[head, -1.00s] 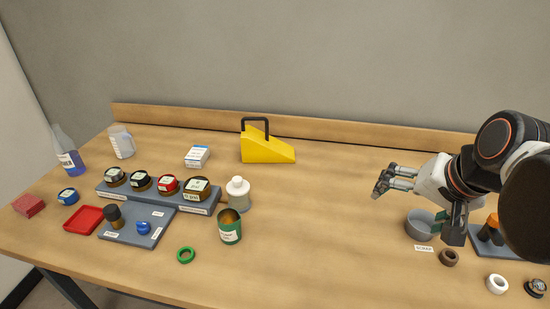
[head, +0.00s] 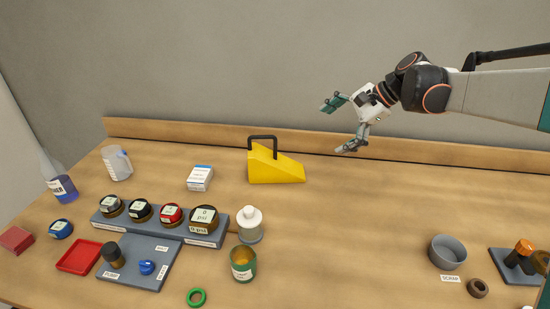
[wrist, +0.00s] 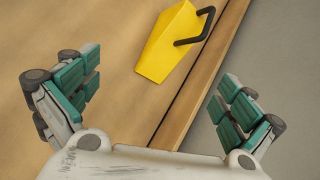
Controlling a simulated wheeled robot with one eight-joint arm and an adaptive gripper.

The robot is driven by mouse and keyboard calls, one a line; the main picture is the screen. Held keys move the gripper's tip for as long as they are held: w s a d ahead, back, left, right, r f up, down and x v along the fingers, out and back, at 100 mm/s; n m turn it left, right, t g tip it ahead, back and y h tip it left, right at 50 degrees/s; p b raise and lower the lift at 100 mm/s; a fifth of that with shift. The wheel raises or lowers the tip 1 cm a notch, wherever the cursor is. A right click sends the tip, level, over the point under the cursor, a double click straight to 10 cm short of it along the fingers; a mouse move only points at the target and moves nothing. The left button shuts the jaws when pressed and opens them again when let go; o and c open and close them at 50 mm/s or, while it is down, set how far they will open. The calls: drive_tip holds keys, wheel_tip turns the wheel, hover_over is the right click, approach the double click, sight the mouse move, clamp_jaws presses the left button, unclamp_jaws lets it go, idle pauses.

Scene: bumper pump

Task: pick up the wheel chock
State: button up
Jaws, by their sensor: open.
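The wheel chock (head: 276,167) is a yellow wedge with a black loop handle on top. It stands on the table near the back ledge, in the middle of the head view. My gripper (head: 341,125) is open and empty, above and to the right of the chock, apart from it. In the wrist view the chock (wrist: 168,42) lies ahead, beyond the spread teal-padded fingers of my gripper (wrist: 155,95), with its black handle toward the ledge.
A wooden ledge (head: 210,128) runs along the table's back. Left of the chock are a small white box (head: 199,178), a gauge rack (head: 110,216) and a white bottle (head: 249,225). A grey bowl (head: 447,252) stands at right.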

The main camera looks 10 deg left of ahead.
drive_tip(key=w+a+f+m+g+y+p, duration=0.1)
drive_tip(key=w+a+f+m+g+y, duration=0.15)
drive_tip(key=w+a+f, duration=0.4)
drive_tip(key=m+g+y, duration=0.2)
approach(273, 158)
drive_tip(key=shift+y, duration=0.25)
drive_tip(key=x, duration=0.2)
drive_tip(key=b+x, duration=0.1)
drive_tip(key=x, duration=0.3)
drive_tip(key=shift+w+a+r+b, duration=0.2)
drive_tip(key=shift+r+b, duration=0.1)
drive_tip(key=a+f+b, duration=0.1)
drive_tip(key=s+a+f+b, duration=0.1)
drive_tip(key=a, duration=0.1)
drive_tip(key=shift+s+a+f, duration=0.2)
drive_tip(key=shift+a+f, duration=0.05)
drive_tip(key=shift+f, duration=0.05)
drive_tip(key=shift+a+f+b, duration=0.1)
drive_tip(key=shift+a+b, duration=0.25)
drive_tip(key=shift+a, duration=0.1)
drive_tip(key=shift+c, duration=0.2)
drive_tip(key=shift+s, duration=0.1)
drive_tip(key=c, duration=1.9)
drive_tip(key=shift+c, duration=0.7)
